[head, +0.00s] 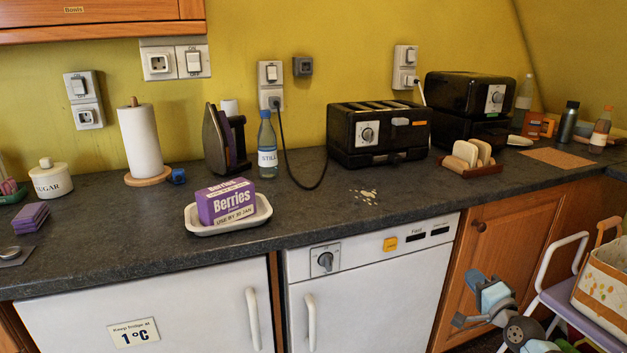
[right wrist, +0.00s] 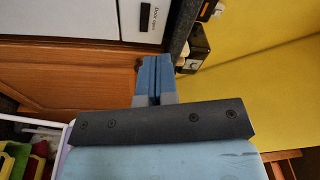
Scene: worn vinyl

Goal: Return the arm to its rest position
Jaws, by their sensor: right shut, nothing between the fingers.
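My right gripper (head: 474,282) is in front of the wooden cabinet door (head: 500,237) at the lower right of the head view, below the worktop edge. In the right wrist view its two blue fingers (right wrist: 154,78) are pressed together, with nothing between them. The cabinet door (right wrist: 75,75) and a white appliance front (right wrist: 85,18) show behind them. My left gripper is not in view.
A toaster (head: 378,145) and a water bottle (head: 267,160) stand behind. A basket (head: 600,290) on a stool (head: 562,298) stands right of my right gripper.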

